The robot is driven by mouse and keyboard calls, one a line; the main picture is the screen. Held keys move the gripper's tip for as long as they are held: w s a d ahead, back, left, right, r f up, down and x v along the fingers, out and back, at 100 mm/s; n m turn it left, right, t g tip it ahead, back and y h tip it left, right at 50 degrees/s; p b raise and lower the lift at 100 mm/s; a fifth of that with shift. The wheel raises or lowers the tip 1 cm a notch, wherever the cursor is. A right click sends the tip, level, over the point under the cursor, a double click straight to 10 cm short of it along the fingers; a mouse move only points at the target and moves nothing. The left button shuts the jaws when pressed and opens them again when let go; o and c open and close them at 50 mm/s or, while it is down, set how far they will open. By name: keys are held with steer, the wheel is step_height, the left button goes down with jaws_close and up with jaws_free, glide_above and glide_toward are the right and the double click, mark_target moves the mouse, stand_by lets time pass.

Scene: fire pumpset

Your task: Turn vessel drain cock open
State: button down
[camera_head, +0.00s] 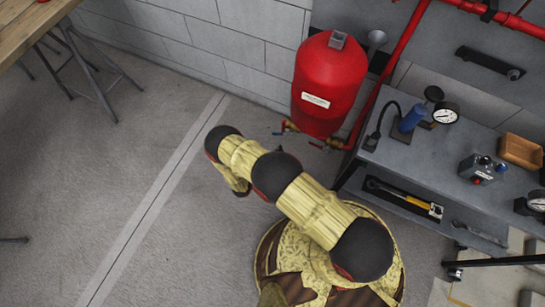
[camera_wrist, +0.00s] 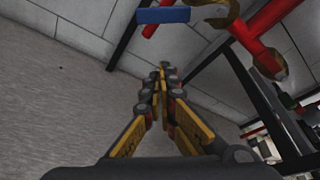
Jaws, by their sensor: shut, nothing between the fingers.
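The red vessel (camera_head: 331,78) stands against the wall in the head view, with a white label on its side. Small brass fittings (camera_head: 290,127) show at its lower left, and another brass fitting (camera_head: 333,144) sits near its base by the red pipe. In the wrist view a blue lever (camera_wrist: 163,16) lies at the top, left of a brass valve body (camera_wrist: 217,14). I cannot tell for sure which fitting is the drain cock. My gripper (camera_wrist: 163,72) is shut and empty, its tips below the blue lever and apart from it in the picture. The head view does not show its fingers clearly.
A grey bench (camera_head: 430,155) with a pressure gauge (camera_head: 446,113) and tools stands right of the vessel. A red pipe (camera_head: 385,75) rises beside the vessel. Dark frame bars (camera_wrist: 262,105) run close on the wrist view's right.

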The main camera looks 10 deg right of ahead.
mark_target(281, 133)
steer(key=w+r+b, duration=0.2)
steer(key=w, duration=0.1)
steer(key=shift+w+d+r, duration=0.15)
steer(key=shift+w+r, duration=0.05)
steer(key=shift+w, duration=0.1)
